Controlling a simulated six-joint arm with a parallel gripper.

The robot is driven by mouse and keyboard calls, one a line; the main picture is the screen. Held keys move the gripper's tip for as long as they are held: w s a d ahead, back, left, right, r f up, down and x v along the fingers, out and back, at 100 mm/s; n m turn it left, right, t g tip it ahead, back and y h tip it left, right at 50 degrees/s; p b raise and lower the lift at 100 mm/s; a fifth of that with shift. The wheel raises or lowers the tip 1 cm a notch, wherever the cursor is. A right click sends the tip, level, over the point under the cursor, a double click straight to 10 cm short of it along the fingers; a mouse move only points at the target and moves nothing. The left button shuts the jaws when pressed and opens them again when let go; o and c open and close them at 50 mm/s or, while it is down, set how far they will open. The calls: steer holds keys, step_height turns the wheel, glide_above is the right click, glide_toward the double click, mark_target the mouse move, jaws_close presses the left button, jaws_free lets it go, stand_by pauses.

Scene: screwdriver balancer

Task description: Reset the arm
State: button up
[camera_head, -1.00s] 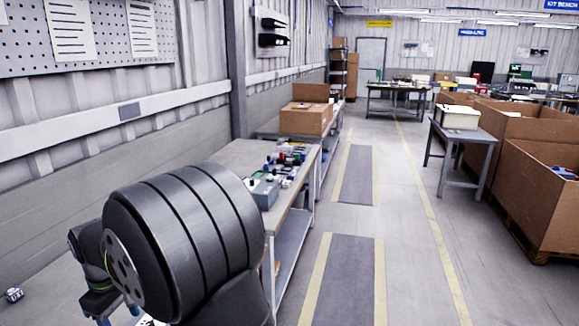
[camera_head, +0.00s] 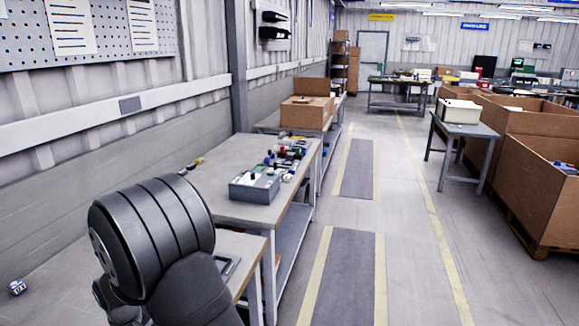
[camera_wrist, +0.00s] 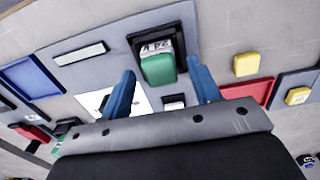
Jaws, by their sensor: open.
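My gripper (camera_wrist: 160,92) shows in the wrist view with its two blue fingers spread apart and nothing between them that I can see held. Beyond the fingertips a green-fronted block (camera_wrist: 158,68) sits in a grey panel or tray, apart from the fingers as far as I can tell. In the head view my dark grey arm fills the lower left; the gripper itself is hidden there.
The wrist view also shows a blue panel (camera_wrist: 30,78), a red panel (camera_wrist: 248,93) and a yellow block (camera_wrist: 246,64). In the head view a workbench (camera_head: 222,204) holds a grey box (camera_head: 255,186) and several small parts. The aisle floor (camera_head: 410,260) is clear.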

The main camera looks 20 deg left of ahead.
step_height(320, 180, up, 5)
steer(key=shift+f, duration=0.1)
steer(key=s+d+r, duration=0.1)
steer(key=s+d, duration=0.1)
steer(key=d, duration=0.4)
steer(key=shift+s+d, duration=0.15)
steer(key=shift+s, duration=0.05)
stand_by(1.2)
